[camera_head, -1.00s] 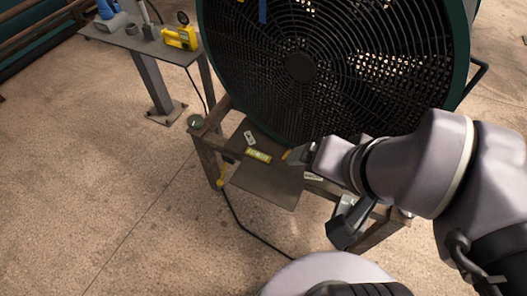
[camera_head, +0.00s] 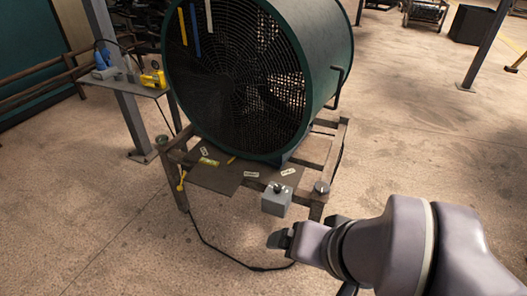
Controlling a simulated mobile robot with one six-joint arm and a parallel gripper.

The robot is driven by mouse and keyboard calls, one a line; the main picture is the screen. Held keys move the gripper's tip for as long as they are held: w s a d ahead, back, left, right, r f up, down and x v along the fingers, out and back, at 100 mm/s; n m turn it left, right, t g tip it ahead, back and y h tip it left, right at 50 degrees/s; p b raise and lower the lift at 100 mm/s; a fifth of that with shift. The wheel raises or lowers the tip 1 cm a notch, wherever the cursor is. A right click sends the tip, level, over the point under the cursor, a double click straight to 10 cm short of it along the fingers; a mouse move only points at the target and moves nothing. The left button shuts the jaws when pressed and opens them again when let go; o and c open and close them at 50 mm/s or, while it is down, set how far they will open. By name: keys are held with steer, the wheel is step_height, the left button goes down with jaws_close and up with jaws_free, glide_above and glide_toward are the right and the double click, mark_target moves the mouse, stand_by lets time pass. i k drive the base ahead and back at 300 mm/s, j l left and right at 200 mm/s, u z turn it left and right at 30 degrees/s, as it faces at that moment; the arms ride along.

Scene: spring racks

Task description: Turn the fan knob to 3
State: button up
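The large round fan (camera_head: 250,85) with a dark green housing and black grille stands on a low brown frame. A small grey box (camera_head: 276,201) is at the frame's front edge, with a dark knob (camera_head: 279,187) on its top. The knob's setting is too small to read. My gripper (camera_head: 279,240) is below and in front of the box in the picture, apart from it. My gripper shows side-on, so its finger gap is not clear. Nothing is seen in it.
A round metal piece (camera_head: 321,187) sits on the frame's right front corner. White tags and a yellow-green level (camera_head: 209,162) lie on the frame's plate. A side shelf (camera_head: 130,86) holds a yellow tool (camera_head: 153,79). A black cable (camera_head: 225,253) runs over the floor.

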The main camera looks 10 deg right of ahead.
mark_target(278, 189)
steer(key=i+j+u, duration=0.1)
steer(key=i+u, duration=0.2)
steer(key=i, duration=0.3)
steer(key=i+u, duration=0.35)
steer(key=i, duration=0.2)
